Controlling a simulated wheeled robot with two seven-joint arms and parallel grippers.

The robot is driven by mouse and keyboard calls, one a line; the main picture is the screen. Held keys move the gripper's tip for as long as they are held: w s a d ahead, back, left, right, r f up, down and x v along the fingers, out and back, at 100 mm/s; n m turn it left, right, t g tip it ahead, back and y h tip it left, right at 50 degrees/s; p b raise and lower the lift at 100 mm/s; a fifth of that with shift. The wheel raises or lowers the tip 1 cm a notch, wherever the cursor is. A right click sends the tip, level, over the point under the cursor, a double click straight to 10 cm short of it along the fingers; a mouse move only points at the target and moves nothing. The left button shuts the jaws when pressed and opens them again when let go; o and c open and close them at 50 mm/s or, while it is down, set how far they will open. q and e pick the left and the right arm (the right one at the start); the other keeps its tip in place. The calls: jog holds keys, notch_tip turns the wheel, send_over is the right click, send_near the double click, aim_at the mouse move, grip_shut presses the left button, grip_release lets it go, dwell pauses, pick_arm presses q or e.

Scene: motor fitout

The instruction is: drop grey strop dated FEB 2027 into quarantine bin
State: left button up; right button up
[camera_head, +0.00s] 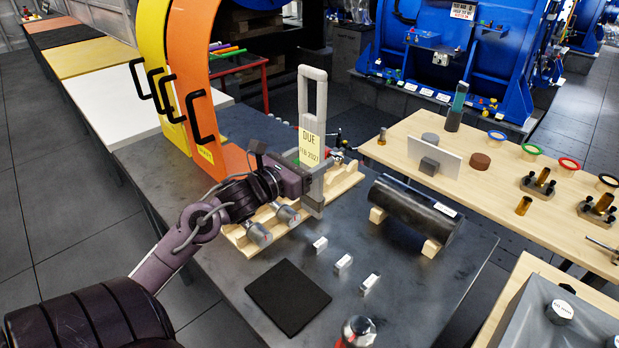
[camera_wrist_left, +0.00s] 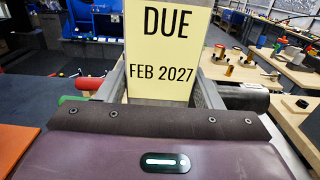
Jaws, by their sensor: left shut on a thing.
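The grey strop (camera_head: 313,92) is a pale upright loop with a yellow tag (camera_head: 309,150) on it. The tag reads DUE FEB 2027, and it fills the upper middle of the left wrist view (camera_wrist_left: 160,45). My left gripper (camera_head: 313,190) is shut on the strop at its lower part and holds it upright above the wooden rack (camera_head: 344,184). I cannot tell whether the strop's lower end touches the rack. I cannot make out any bin marked quarantine. My right gripper is not in view.
A dark cylinder (camera_head: 415,208) on wooden blocks lies right of the rack. A black pad (camera_head: 288,297) and small silver blocks (camera_head: 343,263) lie in front. A wooden table (camera_head: 490,195) with parts stands right.

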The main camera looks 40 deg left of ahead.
pick_arm(q)
notch_tip(320, 180, down, 6)
jog(key=shift+r+p, duration=0.15)
jog(key=shift+p, duration=0.15)
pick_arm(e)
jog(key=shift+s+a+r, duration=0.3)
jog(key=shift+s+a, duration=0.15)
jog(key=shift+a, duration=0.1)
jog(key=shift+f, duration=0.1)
pick_arm(q)
jog(key=o, duration=0.8)
jog(key=shift+f, duration=0.25)
jog(key=o, duration=0.5)
jog(key=shift+r, duration=0.1)
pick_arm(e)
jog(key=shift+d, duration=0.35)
